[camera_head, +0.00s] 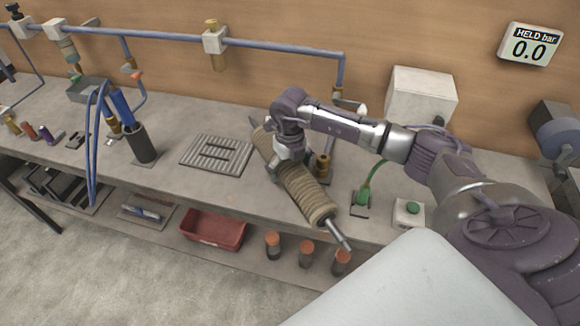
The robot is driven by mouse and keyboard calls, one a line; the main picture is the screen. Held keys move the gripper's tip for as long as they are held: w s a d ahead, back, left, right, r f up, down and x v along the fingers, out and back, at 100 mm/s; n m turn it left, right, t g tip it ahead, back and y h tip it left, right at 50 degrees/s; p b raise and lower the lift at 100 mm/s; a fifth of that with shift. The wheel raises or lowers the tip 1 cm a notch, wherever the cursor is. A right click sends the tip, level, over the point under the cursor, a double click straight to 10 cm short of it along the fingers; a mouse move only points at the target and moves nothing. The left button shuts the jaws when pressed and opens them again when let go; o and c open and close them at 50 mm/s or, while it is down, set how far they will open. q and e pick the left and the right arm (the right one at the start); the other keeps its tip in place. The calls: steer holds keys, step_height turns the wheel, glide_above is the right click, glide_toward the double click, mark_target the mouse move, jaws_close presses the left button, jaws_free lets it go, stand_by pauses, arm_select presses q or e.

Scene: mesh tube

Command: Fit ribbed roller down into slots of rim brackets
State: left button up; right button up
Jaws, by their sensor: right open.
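The ribbed roller (309,197) is a tan ribbed cylinder with a thin metal shaft at each end. It lies diagonally on the workbench, and its near shaft sticks out past the front edge. My right gripper (287,169) is over the roller's upper half, pointing down, with its jaws open around or just above it. The hand hides part of the roller, and I cannot tell whether the fingers touch it. I cannot make out the rim brackets or their slots. My left gripper is not in view.
A grey slatted plate (217,154) lies left of the roller. A brass fitting (323,168) stands close on its right, with a green-cabled device (361,200) beyond. A dark cup (140,145) with blue handles stands further left. A wall display (529,46) reads 0.0.

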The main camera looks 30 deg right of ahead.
steer(key=shift+f, duration=0.65)
steer(key=c, duration=1.5)
steer(key=shift+r, duration=0.1)
steer(key=shift+c, duration=1)
